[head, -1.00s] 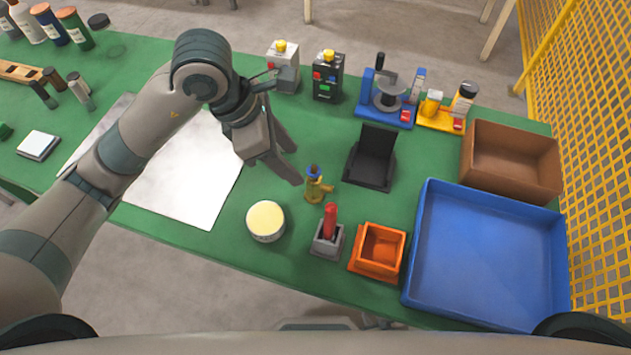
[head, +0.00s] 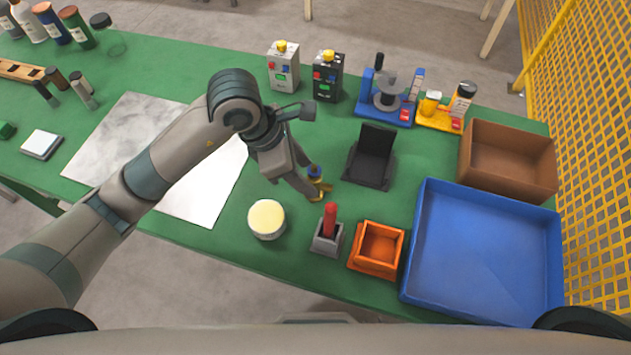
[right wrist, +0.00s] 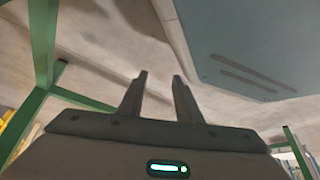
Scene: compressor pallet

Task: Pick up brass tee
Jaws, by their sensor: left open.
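The brass tee (head: 318,188) stands on the green table, left of the black stand. It is a small brass-coloured fitting with a blue part on top. My left gripper (head: 310,186) is open at the tee, with its fingers reaching down beside and around it. One finger partly hides the tee, and I cannot tell whether the fingers touch it. My right gripper (right wrist: 158,85) shows in the right wrist view with its two fingers apart and nothing between them. It is not seen in the head view.
Close to the tee are a round cream-topped tin (head: 267,219), a grey holder with a red piece (head: 327,238), an orange bin (head: 377,250) and the black stand (head: 371,160). A blue tray (head: 485,255) and a cardboard box (head: 508,160) fill the right side.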

